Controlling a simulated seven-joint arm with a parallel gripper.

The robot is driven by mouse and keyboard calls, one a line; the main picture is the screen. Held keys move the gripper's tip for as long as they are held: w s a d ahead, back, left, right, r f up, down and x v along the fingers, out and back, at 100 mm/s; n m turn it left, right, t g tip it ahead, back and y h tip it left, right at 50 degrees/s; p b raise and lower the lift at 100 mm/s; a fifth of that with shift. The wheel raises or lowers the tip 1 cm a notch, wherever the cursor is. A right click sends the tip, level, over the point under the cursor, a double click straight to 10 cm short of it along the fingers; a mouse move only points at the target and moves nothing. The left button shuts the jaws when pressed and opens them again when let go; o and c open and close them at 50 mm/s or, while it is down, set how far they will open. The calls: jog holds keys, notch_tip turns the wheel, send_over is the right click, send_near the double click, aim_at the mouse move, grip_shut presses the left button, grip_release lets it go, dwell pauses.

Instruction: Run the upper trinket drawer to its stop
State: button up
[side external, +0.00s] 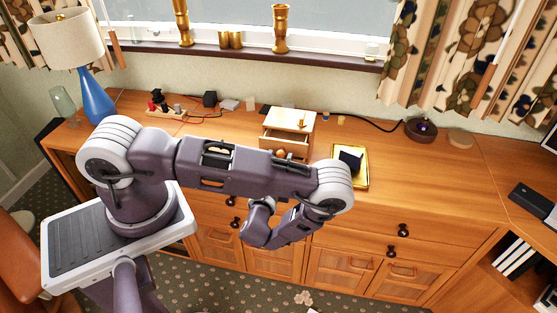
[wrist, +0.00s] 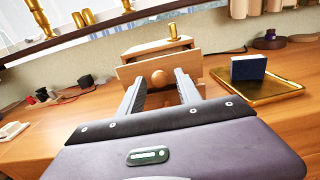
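The small wooden trinket chest (side external: 290,119) stands on the long cabinet top, with a gold-coloured piece on it. Its upper drawer (side external: 285,140) is partly out, with a gap behind its front. In the wrist view the drawer front (wrist: 190,70) faces me, with a round wooden knob (wrist: 158,77) at its middle. My gripper (wrist: 156,82) is open, one finger to each side of the knob, with space visible between. I cannot tell whether the tips reach past the knob. In the side view my arm hides the fingers and the chest's lower part.
A gold tray (side external: 362,178) with a dark blue box (side external: 350,159) lies just right of the chest. A power strip (side external: 165,111) with plugs and a blue lamp (side external: 92,95) stand to the left. A dark round dish (side external: 420,129) is at the back right.

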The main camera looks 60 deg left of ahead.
grip_shut()
jog(key=shift+x, duration=1.85)
jog(key=shift+o, duration=1.4)
grip_release()
jog(key=v, duration=0.7)
